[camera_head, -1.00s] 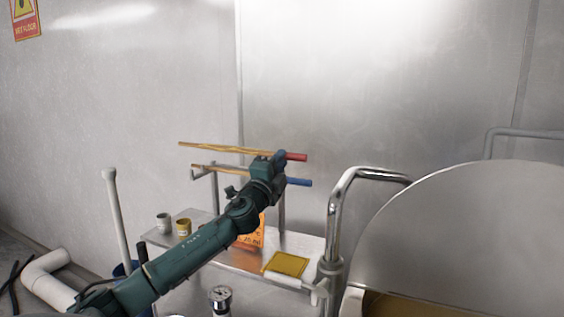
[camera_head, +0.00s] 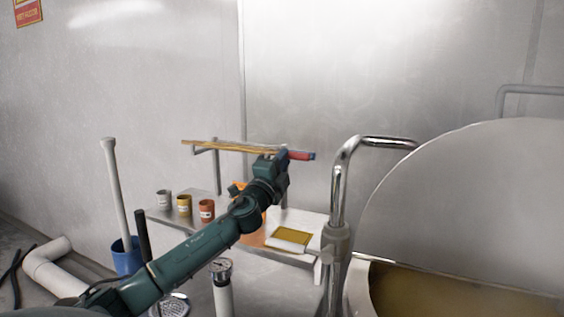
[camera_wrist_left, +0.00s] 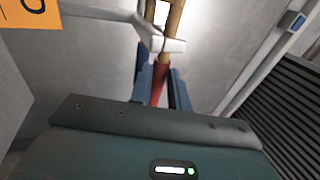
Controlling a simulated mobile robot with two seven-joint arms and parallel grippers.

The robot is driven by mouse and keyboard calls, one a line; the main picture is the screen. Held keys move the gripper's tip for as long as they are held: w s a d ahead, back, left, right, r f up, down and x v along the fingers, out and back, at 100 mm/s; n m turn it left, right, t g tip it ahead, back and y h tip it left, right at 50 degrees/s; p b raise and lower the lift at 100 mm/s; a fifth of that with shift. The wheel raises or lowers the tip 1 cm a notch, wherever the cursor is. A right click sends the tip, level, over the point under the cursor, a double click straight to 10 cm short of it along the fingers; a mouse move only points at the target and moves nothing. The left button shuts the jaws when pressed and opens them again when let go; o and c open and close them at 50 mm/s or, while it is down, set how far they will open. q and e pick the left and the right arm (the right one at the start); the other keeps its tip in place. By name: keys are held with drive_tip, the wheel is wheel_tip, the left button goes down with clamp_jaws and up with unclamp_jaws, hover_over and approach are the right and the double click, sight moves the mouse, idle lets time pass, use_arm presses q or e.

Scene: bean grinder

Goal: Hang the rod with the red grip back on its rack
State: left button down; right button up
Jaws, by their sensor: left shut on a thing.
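The rod with the red grip (camera_head: 299,155) lies almost level in the head view, its wooden shaft (camera_head: 225,146) pointing left. My left gripper (camera_head: 284,153) is shut on its red grip, which also shows between the fingers in the left wrist view (camera_wrist_left: 159,85). The metal rack (camera_head: 217,172) stands under the rods, and its pale arm (camera_wrist_left: 165,43) shows just beyond the fingertips. A second rod with a blue grip (camera_head: 313,156) is almost lined up behind the red one and mostly hidden. I cannot tell whether the red rod touches the rack. My right gripper is out of view.
Several small cups, including a brown one (camera_head: 207,210), stand on the metal shelf (camera_head: 160,216). An orange item (camera_head: 254,232), partly hidden by my arm, and a yellow-topped block (camera_head: 292,237) are there too. A chrome pipe (camera_head: 340,190) and a large round drum (camera_head: 480,210) stand right.

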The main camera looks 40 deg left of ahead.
use_arm(q)
drive_tip(key=shift+f, duration=0.2)
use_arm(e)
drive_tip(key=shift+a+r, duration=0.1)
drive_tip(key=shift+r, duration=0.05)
use_arm(q)
drive_tip(key=c, duration=1.3)
unclamp_jaws()
drive_tip(key=shift+o, duration=0.2)
drive_tip(key=b+v, duration=0.3)
drive_tip(key=v, duration=1)
drive_tip(key=shift+s, duration=0.15)
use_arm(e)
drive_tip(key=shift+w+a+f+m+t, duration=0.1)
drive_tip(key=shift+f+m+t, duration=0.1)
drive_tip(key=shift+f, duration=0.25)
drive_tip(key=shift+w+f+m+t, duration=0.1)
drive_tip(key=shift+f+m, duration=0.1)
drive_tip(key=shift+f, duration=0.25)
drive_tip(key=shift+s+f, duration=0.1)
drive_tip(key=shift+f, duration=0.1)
